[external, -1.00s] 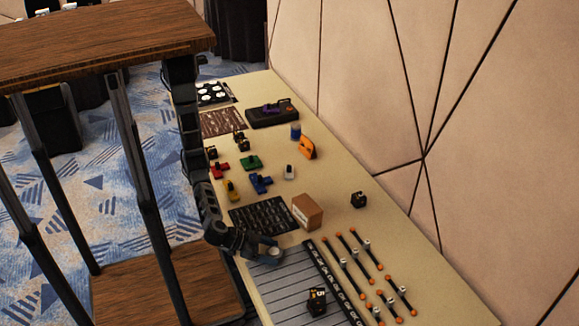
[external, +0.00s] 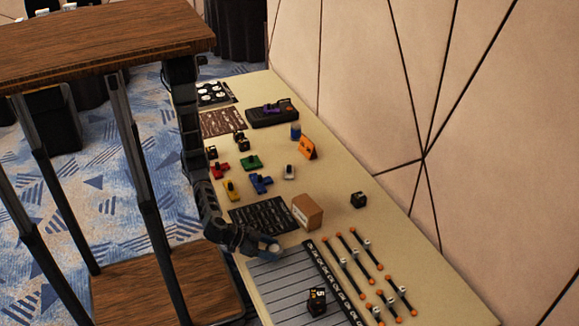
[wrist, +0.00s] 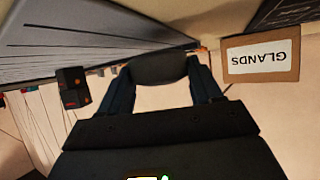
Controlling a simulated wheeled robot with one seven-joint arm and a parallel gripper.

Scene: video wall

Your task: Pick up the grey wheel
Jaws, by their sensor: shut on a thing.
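My gripper (external: 268,248) is at the near left edge of the table, beside the lined grey panel. In the wrist view my gripper (wrist: 160,78) has its two fingers on either side of a dark grey rounded thing, the grey wheel (wrist: 158,68), and is shut on it. In the external view only a small pale part of the wheel (external: 274,248) shows at the fingertips; the fingers hide the rest. I cannot tell how far it is above the table.
A cardboard box (external: 307,212), labelled GLANDS in the wrist view (wrist: 260,58), stands close by. A black block (external: 316,300) sits on the lined panel (external: 280,280). Orange-ended rods (external: 350,262) lie to the right. A black mat (external: 262,215) lies behind my gripper.

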